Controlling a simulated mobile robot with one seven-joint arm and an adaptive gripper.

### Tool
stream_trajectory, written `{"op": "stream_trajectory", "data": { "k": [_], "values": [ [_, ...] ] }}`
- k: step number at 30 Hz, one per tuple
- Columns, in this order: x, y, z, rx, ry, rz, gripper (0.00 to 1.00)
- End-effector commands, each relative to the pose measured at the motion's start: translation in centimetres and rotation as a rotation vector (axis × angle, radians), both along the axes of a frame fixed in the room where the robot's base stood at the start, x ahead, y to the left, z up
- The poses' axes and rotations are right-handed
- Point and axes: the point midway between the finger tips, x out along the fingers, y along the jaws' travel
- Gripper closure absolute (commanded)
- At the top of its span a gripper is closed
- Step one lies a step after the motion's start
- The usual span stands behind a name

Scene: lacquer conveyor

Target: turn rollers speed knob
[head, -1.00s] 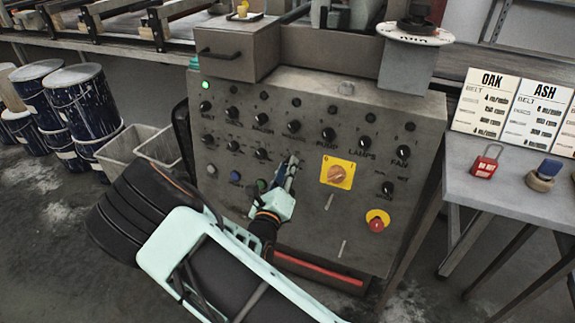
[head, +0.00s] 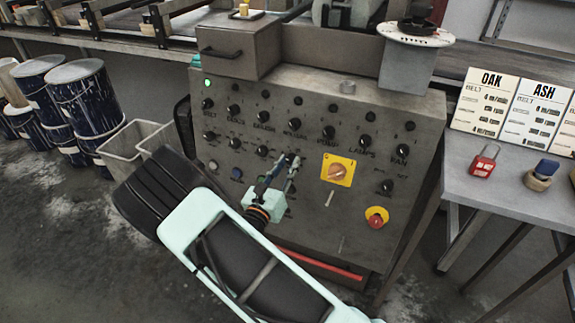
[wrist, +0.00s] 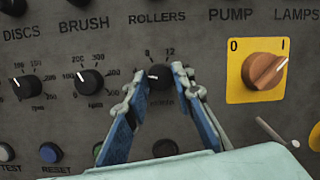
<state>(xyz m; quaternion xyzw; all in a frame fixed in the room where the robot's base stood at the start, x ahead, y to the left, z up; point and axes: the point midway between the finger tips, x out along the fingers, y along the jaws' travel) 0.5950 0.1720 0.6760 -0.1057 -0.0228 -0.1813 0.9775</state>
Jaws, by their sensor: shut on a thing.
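The fingers hide part of the scale and the lettering below. In the head view my gripper (head: 287,163) reaches the lower knob row of the grey control panel (head: 240,205), and its fingertips largely cover the knob.
The brush knob (wrist: 90,81) and discs knob (wrist: 26,87) are at the left. A yellow plate with an orange rotary switch (wrist: 264,70) is close at the right. A red emergency button (head: 377,217) sits lower right. Blue and green buttons lie below.

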Motion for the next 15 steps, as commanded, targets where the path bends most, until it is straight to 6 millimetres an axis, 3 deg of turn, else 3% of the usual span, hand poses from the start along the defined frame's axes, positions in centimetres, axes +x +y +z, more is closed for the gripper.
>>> {"op": "stream_trajectory", "data": {
  "k": [12, 13, 15],
  "values": [
    [-0.05, -0.04, -0.1, 0.006, 0.001, -0.002, 1.0],
    [-0.04, -0.04, -0.1, 0.006, 0.001, -0.002, 0.75],
    [-0.04, -0.04, -0.09, 0.005, 0.0, -0.002, 0.67]
  ]
}}
